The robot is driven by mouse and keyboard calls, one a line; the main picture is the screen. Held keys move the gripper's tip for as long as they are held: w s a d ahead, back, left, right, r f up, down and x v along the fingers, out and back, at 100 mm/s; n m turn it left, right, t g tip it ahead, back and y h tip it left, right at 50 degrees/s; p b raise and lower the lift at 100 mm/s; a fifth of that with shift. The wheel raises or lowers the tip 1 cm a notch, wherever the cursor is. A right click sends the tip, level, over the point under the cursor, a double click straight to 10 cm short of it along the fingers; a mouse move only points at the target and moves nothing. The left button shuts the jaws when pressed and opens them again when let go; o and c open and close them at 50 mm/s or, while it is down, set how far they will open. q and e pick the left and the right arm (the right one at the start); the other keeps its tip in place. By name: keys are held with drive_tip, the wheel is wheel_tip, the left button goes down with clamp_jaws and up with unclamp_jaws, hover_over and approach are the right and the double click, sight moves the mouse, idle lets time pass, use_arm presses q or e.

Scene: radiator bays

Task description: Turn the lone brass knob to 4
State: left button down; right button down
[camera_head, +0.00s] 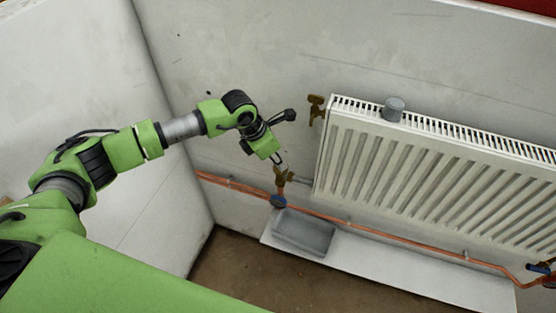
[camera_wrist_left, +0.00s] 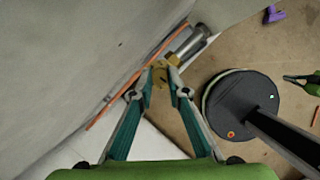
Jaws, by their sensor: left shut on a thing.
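A small brass knob (camera_head: 285,176) stands near the lower left corner of the white radiator (camera_head: 375,175), above the copper pipe. It also shows in the left wrist view (camera_wrist_left: 160,71). My left gripper (camera_head: 279,163) reaches down to the knob from above in the head view. In the left wrist view its teal fingers (camera_wrist_left: 162,76) are shut on the brass knob, one on each side. The fingertips cover part of it. No number or mark on the knob can be read. My right gripper cannot be made out.
A brass fitting (camera_head: 317,110) sits at the radiator's upper left. A grey cylinder (camera_head: 394,108) stands on the radiator. A grey tray (camera_head: 303,232) lies below.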

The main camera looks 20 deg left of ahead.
use_arm(q)
drive_tip(key=n+b, duration=0.1)
drive_tip(key=n+y, duration=0.1)
drive_tip(key=n, duration=0.1)
drive_tip(key=n+t+b, duration=0.1)
drive_tip(key=shift+d+f+n+b, duration=0.15)
drive_tip(key=shift+d+n+b, duration=0.1)
drive_tip(key=shift+n+b, duration=0.15)
drive_tip(key=n+y+b, duration=0.1)
drive_tip(key=n+b, duration=0.2)
drive_tip(key=n+y+b, duration=0.1)
drive_tip(key=n, duration=0.1)
drive_tip(key=shift+d+y, duration=0.25)
drive_tip(key=shift+y, duration=0.05)
drive_tip(key=n+y+b, duration=0.1)
drive_tip(key=n+b, duration=0.2)
drive_tip(key=n, duration=0.1)
drive_tip(key=shift+w+d+r+n+g+y+b, duration=0.15)
drive_tip(key=shift+n+y+b, duration=0.25)
drive_tip(key=shift+n+b, duration=0.45)
drive_tip(key=shift+s+r+n+g+y+b, duration=0.1)
drive_tip(key=shift+n+g+y+b, duration=0.25)
drive_tip(key=shift+n, duration=0.8)
drive_tip(key=c, duration=2)
unclamp_jaws()
drive_tip(key=shift+o, duration=0.2)
drive_tip(key=shift+f, duration=0.1)
